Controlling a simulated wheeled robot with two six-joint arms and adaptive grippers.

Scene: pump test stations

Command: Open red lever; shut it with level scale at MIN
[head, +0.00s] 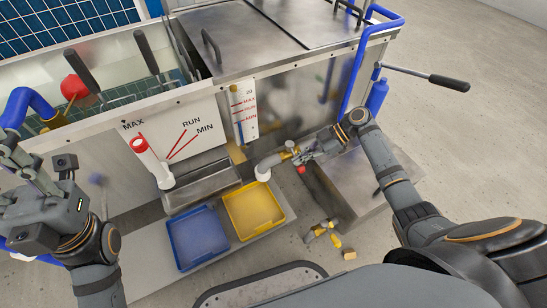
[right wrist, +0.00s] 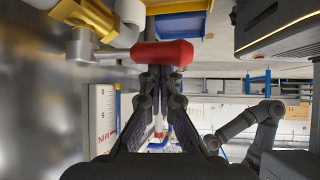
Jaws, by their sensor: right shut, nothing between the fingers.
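The red lever (head: 300,169) sits on a brass valve (head: 291,147) on the pipe at the tank front, mostly hidden by my right gripper (head: 308,156). In the right wrist view its red grip (right wrist: 162,53) lies crosswise just beyond my fingertips (right wrist: 160,72). The fingers are shut with nothing between them; I cannot tell whether they touch the grip. The level scale (head: 244,108) is a white upright strip with red MAX, RUN and MIN marks. Its blue column seems to end near MIN.
A white handle with a red tip (head: 139,145) leans toward MAX on a MAX/RUN/MIN panel (head: 186,130). A yellow tray (head: 253,208) and a blue tray (head: 197,237) are below the outlet. A loose brass fitting (head: 322,234) lies on the floor. A black-gripped rod (head: 449,82) juts out right.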

